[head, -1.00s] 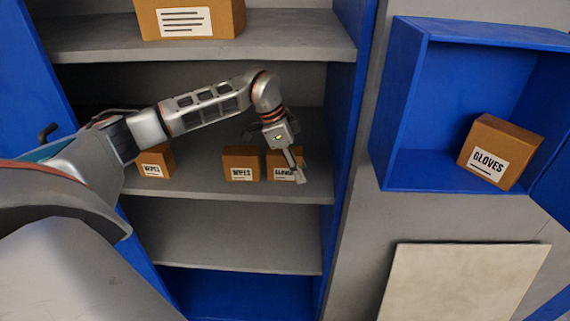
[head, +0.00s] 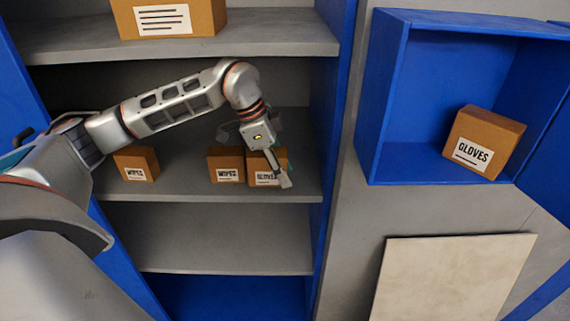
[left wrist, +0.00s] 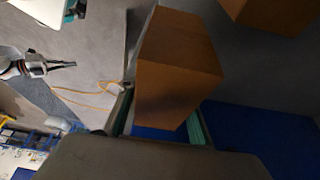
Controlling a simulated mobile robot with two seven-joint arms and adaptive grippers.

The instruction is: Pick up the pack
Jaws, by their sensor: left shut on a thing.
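A brown pack labelled GLOVES (head: 262,179) stands on the middle shelf at the right end of a row. My left gripper (head: 280,174) reaches down to it from above, with one finger across its right front. In the left wrist view the brown pack (left wrist: 175,75) sits between the green-padded fingers of my left gripper (left wrist: 160,125), which is shut on it. The pack's lower end is hidden by the gripper body. What seems to be my right gripper (left wrist: 58,66) shows small at the left of that view; its jaws are unclear.
A WIPES box (head: 227,168) stands close to the pack's left, another WIPES box (head: 136,165) farther left. A larger box (head: 170,18) is on the shelf above. A blue bin (head: 400,167) at right holds another GLOVES box (head: 483,140). The lower shelf (head: 215,240) is empty.

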